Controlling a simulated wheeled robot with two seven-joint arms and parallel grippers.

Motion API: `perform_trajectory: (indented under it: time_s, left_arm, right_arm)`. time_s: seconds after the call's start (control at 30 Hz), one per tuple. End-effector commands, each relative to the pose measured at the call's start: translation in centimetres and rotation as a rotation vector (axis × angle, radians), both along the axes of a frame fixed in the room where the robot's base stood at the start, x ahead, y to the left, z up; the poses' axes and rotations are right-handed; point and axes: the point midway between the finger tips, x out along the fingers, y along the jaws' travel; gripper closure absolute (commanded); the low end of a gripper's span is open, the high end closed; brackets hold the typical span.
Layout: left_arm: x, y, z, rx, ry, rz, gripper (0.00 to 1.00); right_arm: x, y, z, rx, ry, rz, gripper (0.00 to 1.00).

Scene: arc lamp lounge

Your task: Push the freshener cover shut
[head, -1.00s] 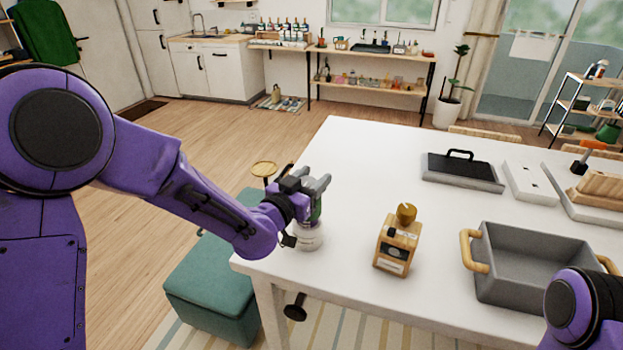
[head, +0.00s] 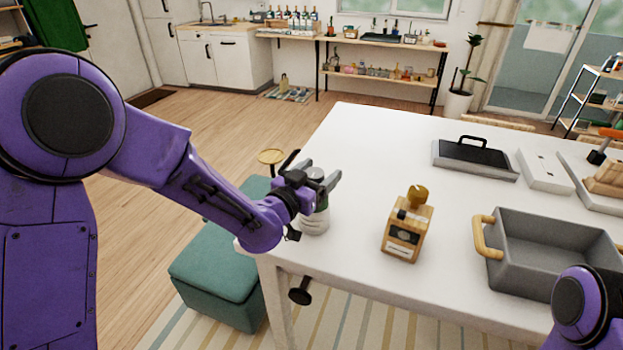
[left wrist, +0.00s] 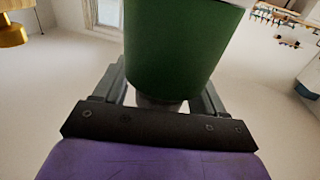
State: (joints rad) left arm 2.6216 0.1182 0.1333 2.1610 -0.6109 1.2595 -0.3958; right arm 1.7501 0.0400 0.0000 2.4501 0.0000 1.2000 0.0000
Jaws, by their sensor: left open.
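The freshener (head: 314,221) stands upright near the left front corner of the white table, with a pale ribbed lower part and a green part above. My left gripper (head: 322,173) is open at its upper part, with one finger on each side. In the left wrist view the green part (left wrist: 180,45) fills the space ahead between the fingers. Whether the fingers touch it I cannot tell. The gripper hides much of the freshener's top, so how its cover sits is not clear. Of my right arm only a purple link shows at the lower right; its gripper is out of view.
A wooden bottle with a round gold-brown cap (head: 407,232) stands right of the freshener. A grey bin with wooden handles (head: 540,273) is further right. A black lidded tray (head: 474,160) lies behind. A teal ottoman (head: 213,265) stands left of the table (head: 375,135). The table's middle is clear.

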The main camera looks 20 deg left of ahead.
Motion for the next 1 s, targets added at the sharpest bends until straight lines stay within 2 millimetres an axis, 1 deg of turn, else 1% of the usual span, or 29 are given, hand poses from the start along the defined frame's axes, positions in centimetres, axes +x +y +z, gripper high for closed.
perform_trajectory:
  time_s: [0.1, 0.3, 0.33, 0.37, 0.43, 0.57, 1.0]
  left_arm:
    - [-2.2, 0.7, -0.3, -0.001, 0.000, 0.000, 0.29]
    - [-6.8, 2.0, -0.4, 0.000, 0.001, 0.000, 0.29]
    - [-7.4, 2.2, -0.2, -0.001, 0.001, 0.000, 0.29]
    - [-7.9, 2.4, 0.3, 0.002, 0.006, 0.000, 0.29]
    - [-8.7, 2.6, 0.2, 0.001, 0.007, -0.001, 0.29]
    - [-9.5, 2.8, -0.1, 0.000, 0.005, 0.000, 0.29]
    - [-9.5, 2.8, -0.2, 0.000, 0.004, -0.001, 0.29]
  right_arm:
    - [0.0, 0.0, -1.0, 0.000, 0.000, 0.000, 0.57]
    - [0.0, 0.0, -2.2, 0.000, 0.000, 0.000, 0.57]
    - [0.0, 0.0, -2.1, 0.000, 0.000, 0.000, 0.57]
    - [0.0, 0.0, -0.9, 0.001, 0.001, 0.000, 0.57]
    - [0.0, 0.0, -0.2, 0.000, 0.000, 0.000, 0.57]
    - [0.0, 0.0, 0.0, 0.000, 0.000, 0.000, 0.57]
    - [0.0, 0.0, -0.2, 0.000, 0.000, 0.000, 0.57]
